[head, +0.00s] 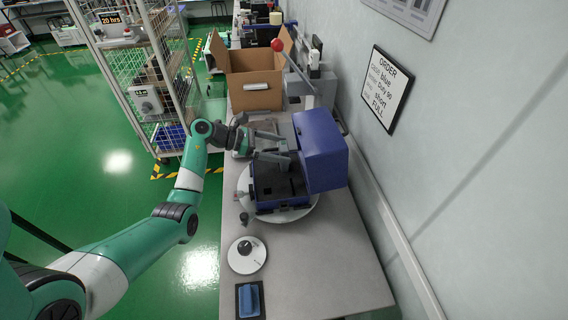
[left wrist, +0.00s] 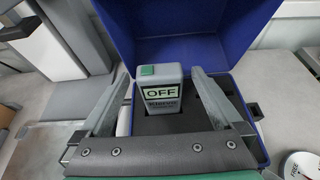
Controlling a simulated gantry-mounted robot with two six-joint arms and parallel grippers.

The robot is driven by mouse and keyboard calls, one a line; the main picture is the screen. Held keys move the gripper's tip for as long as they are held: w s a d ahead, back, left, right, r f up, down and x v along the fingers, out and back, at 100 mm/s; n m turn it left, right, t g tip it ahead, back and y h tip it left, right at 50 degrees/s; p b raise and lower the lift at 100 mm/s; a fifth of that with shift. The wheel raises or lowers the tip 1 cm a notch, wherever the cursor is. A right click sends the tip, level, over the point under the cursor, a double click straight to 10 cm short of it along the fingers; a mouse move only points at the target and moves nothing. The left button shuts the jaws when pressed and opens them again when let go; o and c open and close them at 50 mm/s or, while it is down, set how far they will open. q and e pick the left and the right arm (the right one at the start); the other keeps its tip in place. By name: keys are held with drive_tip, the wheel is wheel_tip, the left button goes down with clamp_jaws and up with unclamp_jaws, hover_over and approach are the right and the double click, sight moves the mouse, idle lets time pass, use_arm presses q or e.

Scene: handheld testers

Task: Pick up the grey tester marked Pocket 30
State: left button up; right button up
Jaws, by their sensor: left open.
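A grey tester (left wrist: 161,103) stands upright in the dark foam of an open blue case (left wrist: 255,25). It has a green button on top and a label reading OFF, with smaller print below that I cannot read surely; no Pocket 30 marking is legible. My left gripper (left wrist: 161,73) is open, one finger on each side of the tester, with visible gaps. In the head view my left gripper (head: 286,148) reaches from the left over the blue case (head: 322,150), and the tester (head: 283,152) is partly hidden by the fingers. My right gripper is not in view.
The case sits on a white round plate (head: 244,203) on the grey bench (head: 330,270). Its raised lid stands at the right. A white disc with a black knob (head: 246,256) and a blue item on a black pad (head: 250,300) lie nearer. A cardboard box (head: 255,75) stands beyond.

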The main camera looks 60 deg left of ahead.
use_arm(q)
drive_tip(key=shift+x, duration=0.85)
drive_tip(key=shift+c, duration=0.4)
drive_tip(key=c, duration=1.4)
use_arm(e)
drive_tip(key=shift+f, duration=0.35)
use_arm(q)
drive_tip(key=shift+r, duration=0.1)
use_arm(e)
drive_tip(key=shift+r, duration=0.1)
